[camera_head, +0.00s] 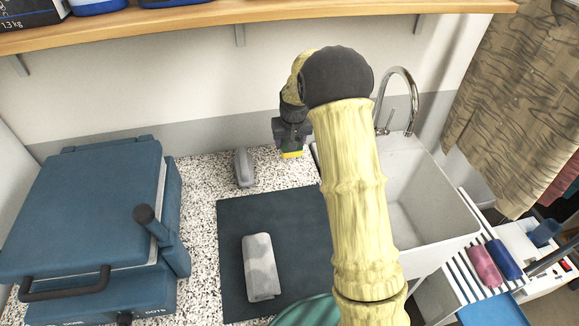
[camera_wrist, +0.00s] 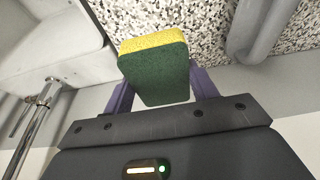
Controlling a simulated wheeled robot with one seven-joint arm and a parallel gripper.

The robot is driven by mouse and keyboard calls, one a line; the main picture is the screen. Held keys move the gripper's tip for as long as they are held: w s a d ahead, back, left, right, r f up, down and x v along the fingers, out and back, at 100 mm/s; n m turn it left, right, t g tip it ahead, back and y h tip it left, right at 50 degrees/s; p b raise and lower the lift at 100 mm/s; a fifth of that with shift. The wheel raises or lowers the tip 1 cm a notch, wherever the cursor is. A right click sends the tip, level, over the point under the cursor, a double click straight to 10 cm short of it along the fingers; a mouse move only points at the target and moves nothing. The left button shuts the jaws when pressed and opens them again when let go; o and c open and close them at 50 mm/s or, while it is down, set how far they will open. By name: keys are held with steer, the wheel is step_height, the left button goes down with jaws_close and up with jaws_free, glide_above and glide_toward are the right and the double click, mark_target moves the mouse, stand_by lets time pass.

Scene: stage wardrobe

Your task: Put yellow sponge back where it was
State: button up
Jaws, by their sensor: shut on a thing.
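The yellow sponge (camera_head: 292,154) has a yellow layer and a dark green scouring side. My gripper (camera_head: 292,146) is shut on it, near the back of the speckled counter, left of the sink. In the wrist view the sponge (camera_wrist: 155,72) sits between the two purple fingers of my gripper (camera_wrist: 160,85), green side toward the camera. The speckled counter shows beyond it. I cannot tell whether the sponge touches the counter. My arm hides part of the counter and sink edge in the head view.
A grey handled object (camera_head: 244,167) stands left of my gripper. A white sink (camera_head: 425,200) with a chrome tap (camera_head: 401,85) lies right. A blue press (camera_head: 85,210) fills the left. A wooden shelf (camera_head: 250,12) runs above.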

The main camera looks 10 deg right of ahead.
glide_above(289, 167)
steer(key=s, duration=0.1)
steer(key=f, duration=0.2)
steer(key=f+p, duration=0.1)
steer(key=f, duration=0.2)
steer(key=shift+s+d+f, duration=0.1)
steer(key=shift+s+f, duration=0.1)
steer(key=shift+f, duration=0.15)
steer(key=shift+f+p, duration=0.35)
steer(key=shift+f, duration=1.55)
steer(key=shift+f, duration=0.1)
steer(key=o, duration=1)
steer(key=shift+c, duration=0.2)
